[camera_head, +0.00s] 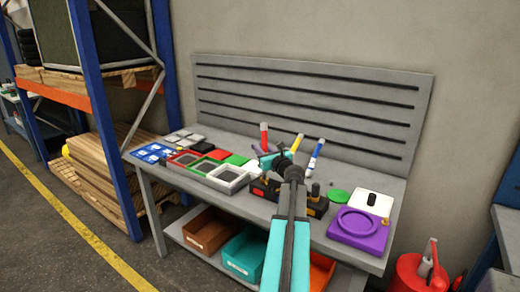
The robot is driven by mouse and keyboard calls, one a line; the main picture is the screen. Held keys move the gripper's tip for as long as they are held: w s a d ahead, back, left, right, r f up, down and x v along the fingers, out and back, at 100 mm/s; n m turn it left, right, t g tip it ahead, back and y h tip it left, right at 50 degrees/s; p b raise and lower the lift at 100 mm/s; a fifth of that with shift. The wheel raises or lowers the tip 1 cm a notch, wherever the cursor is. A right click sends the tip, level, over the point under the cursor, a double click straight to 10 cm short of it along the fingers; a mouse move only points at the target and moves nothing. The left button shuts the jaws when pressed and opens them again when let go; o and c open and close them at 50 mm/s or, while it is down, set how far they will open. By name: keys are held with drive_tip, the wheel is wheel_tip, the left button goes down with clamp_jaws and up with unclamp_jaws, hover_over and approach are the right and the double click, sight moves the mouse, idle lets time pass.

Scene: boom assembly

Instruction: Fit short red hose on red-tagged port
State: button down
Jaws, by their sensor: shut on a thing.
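A short red hose (264,136) stands nearly upright above the bench, its lower end at my gripper. My gripper (267,158) is over the middle of the bench and looks shut on this hose; the arm hides part of the grip. Dark blocks (316,207) with small orange-red marks and an upright post sit just beside and behind my arm. I cannot make out a red-tagged port, as my arm covers part of this area.
A yellow hose (297,142) and a blue-and-white hose (316,153) stand tilted behind my gripper. Trays (228,179) and blue pieces (153,152) lie left. A purple fixture (358,229) and a white block (373,203) sit right. A slotted panel (310,90) backs the bench (240,204).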

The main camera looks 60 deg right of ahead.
drive_tip(key=shift+m+p, duration=0.3)
drive_tip(key=shift+p, duration=0.05)
drive_tip(key=shift+f+b, duration=1.05)
drive_tip(key=shift+f, duration=0.5)
idle(2.3)
drive_tip(key=c, duration=1.5)
unclamp_jaws()
drive_tip(key=shift+o, duration=0.2)
drive_tip(key=shift+s+a, duration=0.1)
drive_tip(key=b+v, duration=0.1)
drive_tip(key=v, duration=1.2)
drive_tip(key=shift+s+a+b, duration=0.2)
drive_tip(key=shift+s+b, duration=0.05)
drive_tip(key=shift+b, duration=0.15)
drive_tip(key=shift+w+f, duration=0.1)
